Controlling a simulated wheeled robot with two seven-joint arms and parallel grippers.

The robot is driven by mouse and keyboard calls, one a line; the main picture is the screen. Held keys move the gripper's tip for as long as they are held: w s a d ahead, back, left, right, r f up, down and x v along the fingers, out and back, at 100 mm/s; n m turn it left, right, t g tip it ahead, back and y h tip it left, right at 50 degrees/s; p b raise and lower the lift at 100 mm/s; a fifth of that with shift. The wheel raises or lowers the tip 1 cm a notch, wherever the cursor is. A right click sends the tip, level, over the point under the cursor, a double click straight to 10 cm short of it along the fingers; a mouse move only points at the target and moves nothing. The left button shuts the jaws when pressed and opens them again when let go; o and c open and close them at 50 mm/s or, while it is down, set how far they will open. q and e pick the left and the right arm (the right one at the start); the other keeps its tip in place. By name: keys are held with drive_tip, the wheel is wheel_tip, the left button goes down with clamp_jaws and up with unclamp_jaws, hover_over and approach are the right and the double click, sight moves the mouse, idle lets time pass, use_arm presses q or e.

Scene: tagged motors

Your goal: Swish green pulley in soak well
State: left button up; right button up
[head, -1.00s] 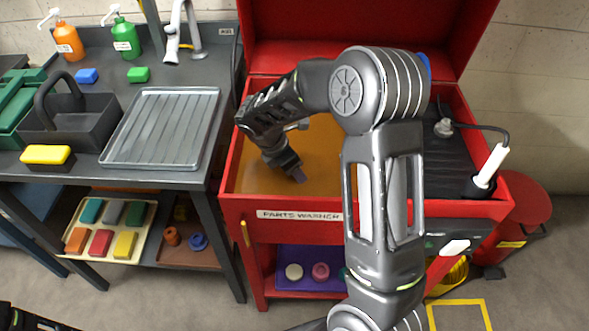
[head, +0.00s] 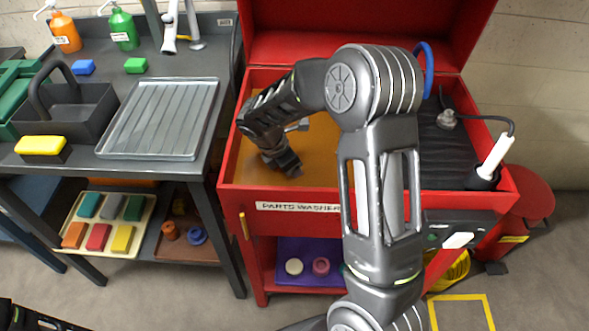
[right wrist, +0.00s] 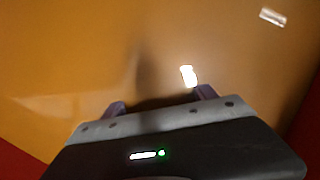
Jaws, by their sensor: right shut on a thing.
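The soak well is the amber-filled basin (head: 318,150) of the red parts washer. My right gripper (head: 292,172) points down into its left half, fingertips low at the liquid. The right wrist view shows its two purple fingers (right wrist: 160,100) standing apart, with their tips sunk in the amber liquid (right wrist: 70,50). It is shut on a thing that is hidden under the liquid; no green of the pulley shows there. Only a dark link of my left arm shows at the bottom left of the head view; its fingers are out of the picture.
The washer's front wall (head: 300,191) and raised red lid (head: 350,35) bound the well. A black ribbed mat (head: 448,155) lies right of it. A ridged metal tray (head: 160,120) stands on the bench at left. A purple mat (head: 295,250) with small round parts lies below.

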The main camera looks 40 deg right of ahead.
drive_tip(key=shift+r, duration=0.15)
wheel_tip(320, 180, up, 21)
drive_tip(key=p, duration=1.7)
drive_tip(key=shift+p, duration=0.3)
idle(1.5)
drive_tip(key=a+m+g+b, duration=0.2)
drive_tip(key=a+m, duration=0.4)
drive_tip(key=a, duration=1)
drive_tip(key=shift+s+m+y, duration=0.2)
drive_tip(key=shift+m+y, duration=0.1)
drive_tip(key=shift+y, duration=0.1)
